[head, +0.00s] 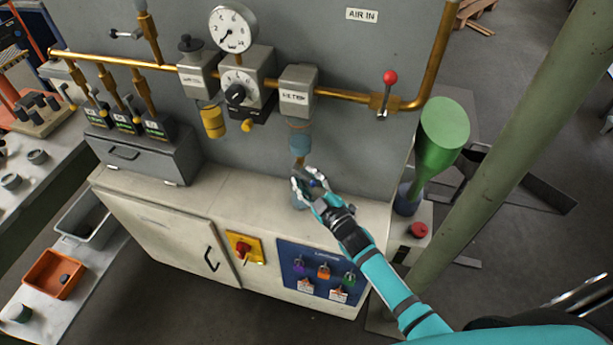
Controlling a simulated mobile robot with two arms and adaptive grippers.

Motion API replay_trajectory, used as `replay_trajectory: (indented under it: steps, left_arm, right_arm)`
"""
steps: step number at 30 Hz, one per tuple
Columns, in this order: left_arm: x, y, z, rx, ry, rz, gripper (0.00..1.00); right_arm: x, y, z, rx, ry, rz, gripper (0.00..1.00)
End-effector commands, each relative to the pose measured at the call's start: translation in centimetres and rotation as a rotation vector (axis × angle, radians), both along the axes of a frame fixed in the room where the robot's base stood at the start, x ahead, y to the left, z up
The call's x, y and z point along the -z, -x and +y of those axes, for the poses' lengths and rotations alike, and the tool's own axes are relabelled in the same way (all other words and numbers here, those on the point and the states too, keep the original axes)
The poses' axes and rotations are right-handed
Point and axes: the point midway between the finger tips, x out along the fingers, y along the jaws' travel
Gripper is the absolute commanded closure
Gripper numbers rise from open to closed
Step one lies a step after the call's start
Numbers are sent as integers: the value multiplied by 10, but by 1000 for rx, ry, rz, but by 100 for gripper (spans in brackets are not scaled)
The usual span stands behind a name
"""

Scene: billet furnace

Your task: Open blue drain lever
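My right gripper (306,184) reaches in from the lower right, just below the filter unit with the blue-grey bowl (299,138). A brass drain stem (299,161) hangs from the bowl down to the gripper's fingers. The fingers are around or close beside its lower end; I cannot tell if they touch it. A small dark blue part (317,186) shows at the gripper and may be the drain lever, but the hand largely hides it. Whether the fingers are open or shut is unclear. My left gripper is out of view.
A brass pipe (340,94) runs along the grey panel, with a red-knobbed valve (389,78) and a pressure gauge (233,28). Below is the cream cabinet (165,232) with a lockout board (320,272). A green funnel-shaped object (441,135) and a green post (510,150) stand right.

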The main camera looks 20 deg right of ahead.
Motion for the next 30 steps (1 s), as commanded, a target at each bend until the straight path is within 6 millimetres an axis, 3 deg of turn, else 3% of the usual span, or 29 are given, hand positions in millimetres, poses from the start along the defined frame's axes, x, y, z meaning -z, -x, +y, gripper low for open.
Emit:
replay_trajectory:
  steps: [11,18,30]
  left_arm:
    - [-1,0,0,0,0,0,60]
    - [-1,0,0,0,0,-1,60]
    - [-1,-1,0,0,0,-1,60]
  right_arm:
    - [0,-5,1,0,1,0,70]
    - [0,-5,1,1,1,1,100]
    - [0,-5,1,1,0,0,100]
